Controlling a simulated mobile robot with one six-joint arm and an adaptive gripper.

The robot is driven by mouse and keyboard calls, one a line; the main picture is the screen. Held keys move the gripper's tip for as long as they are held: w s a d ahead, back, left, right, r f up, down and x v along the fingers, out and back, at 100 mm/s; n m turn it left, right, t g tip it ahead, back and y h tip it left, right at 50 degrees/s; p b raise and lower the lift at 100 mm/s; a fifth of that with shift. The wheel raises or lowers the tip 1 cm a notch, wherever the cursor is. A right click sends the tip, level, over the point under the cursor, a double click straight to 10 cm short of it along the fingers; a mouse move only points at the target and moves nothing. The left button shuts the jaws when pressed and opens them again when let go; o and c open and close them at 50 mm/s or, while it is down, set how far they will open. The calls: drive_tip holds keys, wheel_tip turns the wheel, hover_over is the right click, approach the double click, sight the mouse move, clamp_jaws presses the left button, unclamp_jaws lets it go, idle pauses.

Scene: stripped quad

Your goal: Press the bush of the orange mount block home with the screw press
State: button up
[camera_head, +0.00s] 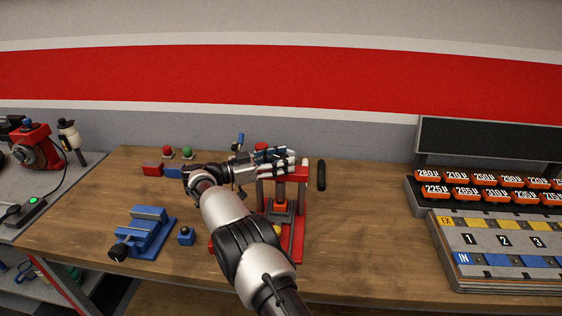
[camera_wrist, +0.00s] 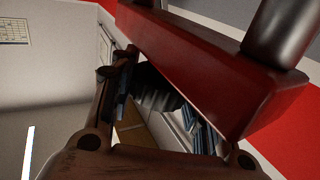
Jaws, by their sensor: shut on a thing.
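The red screw press (camera_head: 300,232) stands near the middle of the bench in the head view. Between its posts, an orange part that looks like the mount block (camera_head: 281,207) sits low in the press; its bush cannot be made out. My gripper (camera_head: 288,164) is at the top of the press, shut on what seems to be its handle. The grip itself is hidden in the head view. In the wrist view, a red beam (camera_wrist: 190,70), apparently of the press, crosses close in front of the brown gripper parts.
A blue vise (camera_head: 147,228) and small blue block (camera_head: 186,236) lie left of the press. A black cylinder (camera_head: 321,175) is just to its right. Red and green buttons (camera_head: 187,153) stand at the back left.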

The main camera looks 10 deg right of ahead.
sight(281, 157)
drive_tip(key=shift+r, duration=0.2)
drive_tip(key=o, duration=0.7)
drive_tip(key=shift+c, duration=0.2)
drive_tip(key=o, duration=0.4)
drive_tip(key=shift+f, duration=0.1)
wheel_tip(281, 157, up, 10)
